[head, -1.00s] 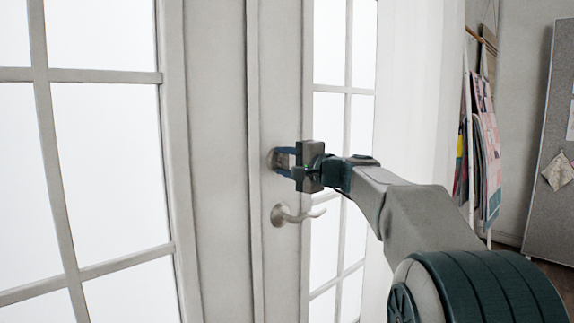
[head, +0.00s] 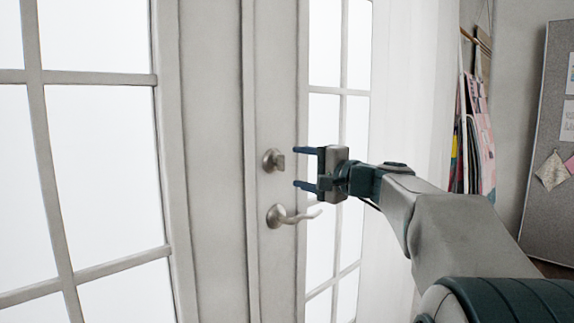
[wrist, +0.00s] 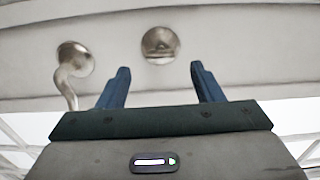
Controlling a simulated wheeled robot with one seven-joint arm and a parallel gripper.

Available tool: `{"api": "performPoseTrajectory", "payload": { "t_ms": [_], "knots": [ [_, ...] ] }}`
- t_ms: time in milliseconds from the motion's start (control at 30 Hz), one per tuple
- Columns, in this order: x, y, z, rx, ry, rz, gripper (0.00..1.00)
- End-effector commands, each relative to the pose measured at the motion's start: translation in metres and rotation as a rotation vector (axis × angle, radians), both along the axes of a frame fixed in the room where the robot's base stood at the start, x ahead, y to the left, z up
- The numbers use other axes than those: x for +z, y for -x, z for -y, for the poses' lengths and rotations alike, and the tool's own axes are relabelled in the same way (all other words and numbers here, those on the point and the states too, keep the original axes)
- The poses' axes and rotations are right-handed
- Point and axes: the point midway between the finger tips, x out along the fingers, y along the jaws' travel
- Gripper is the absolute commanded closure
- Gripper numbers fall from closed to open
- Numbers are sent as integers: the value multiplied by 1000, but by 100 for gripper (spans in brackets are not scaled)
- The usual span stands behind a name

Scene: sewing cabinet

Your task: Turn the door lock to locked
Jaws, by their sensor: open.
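The door lock (head: 273,160) is a round metal thumb-turn on the white door frame, above the lever handle (head: 278,215). In the wrist view the lock (wrist: 160,45) lies just beyond and between my fingertips, and its turn piece runs across the picture. My gripper (head: 299,168) is open and empty, to the right of the lock in the head view and apart from it. Its two blue fingers point toward the door; they also show in the wrist view (wrist: 160,70). Nothing hides the lock.
The lever handle also shows in the wrist view (wrist: 75,60), left of the lock and close to the left finger. Glass panes (head: 105,150) flank the door stiles. Hanging cloths (head: 475,140) and a grey pinboard (head: 545,130) stand at the right, away from the gripper.

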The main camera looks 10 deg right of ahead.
Motion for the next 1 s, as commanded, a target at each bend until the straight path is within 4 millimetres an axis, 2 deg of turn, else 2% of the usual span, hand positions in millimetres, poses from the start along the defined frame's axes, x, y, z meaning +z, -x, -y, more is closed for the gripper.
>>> {"api": "performPoseTrajectory", "payload": {
  "t_ms": [100,333,867,1000],
  "knots": [
    [1,23,14,-2,0,0,40],
    [1,49,30,1,0,0,40],
    [0,55,33,1,0,0,40],
    [1,57,26,13,20,-22,40]
  ]
}}
